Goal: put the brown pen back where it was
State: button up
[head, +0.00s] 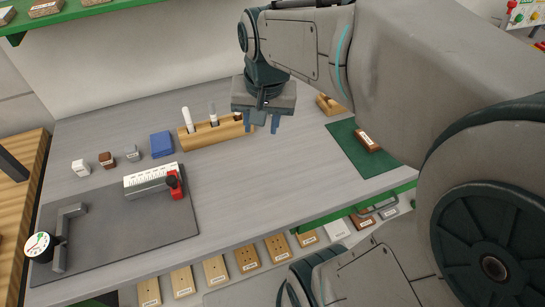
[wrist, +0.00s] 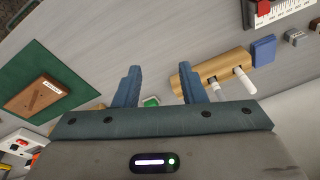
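My gripper (head: 263,125) hangs above the table just right of the pen holder, its two blue fingers apart. In the wrist view the fingers (wrist: 160,68) are also apart with nothing held between them. The wooden pen holder (head: 205,139) holds a white pen (head: 187,117) and a grey pen (head: 213,113), both upright. A small dark brown end (head: 238,116), likely the brown pen, shows at the holder's right end beside my gripper, which partly hides it. In the wrist view the holder (wrist: 207,67) shows the white pen (wrist: 244,82) and grey pen (wrist: 215,88); a finger covers its near end.
A green mat (head: 350,150) with a labelled brown block (head: 367,140) lies to the right. A blue block (head: 162,144), small cubes and a white scale with a red slider (head: 174,185) lie left. The middle table is clear.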

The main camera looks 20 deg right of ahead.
jog(key=s+f+n, duration=0.4)
jog(key=s, duration=0.4)
jog(key=shift+s+a+n+t, duration=0.15)
jog(key=shift+n+t, duration=0.15)
jog(key=shift+t, duration=0.1)
